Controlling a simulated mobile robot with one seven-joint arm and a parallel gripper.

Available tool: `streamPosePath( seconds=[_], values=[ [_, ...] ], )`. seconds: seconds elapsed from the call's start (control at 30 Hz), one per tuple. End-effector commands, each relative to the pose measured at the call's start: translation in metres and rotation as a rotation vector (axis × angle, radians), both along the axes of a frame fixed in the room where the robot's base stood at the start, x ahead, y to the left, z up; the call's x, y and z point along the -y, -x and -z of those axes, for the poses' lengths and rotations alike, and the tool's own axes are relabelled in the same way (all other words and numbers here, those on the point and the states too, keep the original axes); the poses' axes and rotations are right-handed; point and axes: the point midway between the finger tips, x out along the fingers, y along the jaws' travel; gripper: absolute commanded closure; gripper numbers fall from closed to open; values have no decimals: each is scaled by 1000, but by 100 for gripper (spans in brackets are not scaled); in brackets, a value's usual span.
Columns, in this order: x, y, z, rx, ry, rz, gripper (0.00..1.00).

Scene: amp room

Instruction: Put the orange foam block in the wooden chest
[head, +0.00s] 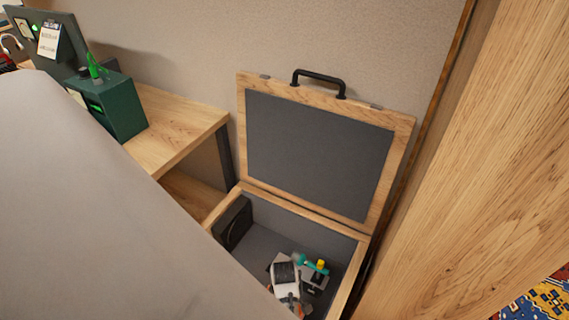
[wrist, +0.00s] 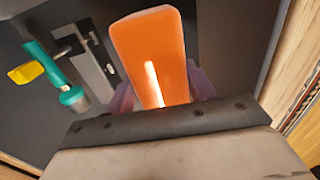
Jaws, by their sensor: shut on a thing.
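The wooden chest (head: 362,240) stands open, its lid raised and leaning back, with a dark grey lining. My gripper (head: 290,300) is low inside the chest opening, toward its near side. In the wrist view my gripper (wrist: 160,95) has its purple fingers on both sides of the orange foam block (wrist: 150,50) and is shut on it. In the head view only small orange patches show by the gripper; the rest of the block is hidden. I cannot tell whether the block touches the chest floor.
In the chest lie a teal-and-yellow tool (wrist: 45,65) and a grey metal piece (wrist: 88,60), left of the block in the wrist view. A black square part (head: 233,222) is at the chest's left side. A wooden desk (head: 185,118) stands left; a wooden panel (head: 480,150) rises right.

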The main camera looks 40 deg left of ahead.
Motion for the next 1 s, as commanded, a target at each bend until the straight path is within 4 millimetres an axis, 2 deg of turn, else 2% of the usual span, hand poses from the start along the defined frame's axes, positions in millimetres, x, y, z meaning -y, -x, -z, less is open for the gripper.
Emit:
streamPosePath(
  seconds=[0.03,0.1,0.33,0.53,1.0],
  values=[
    [0,0,13,-1,2,-1,68],
    [0,0,26,-2,1,-1,68],
    [0,0,47,0,0,-1,68],
    [-1,-1,75,0,0,0,68],
    [-1,0,85,1,-1,0,68]
  ],
)
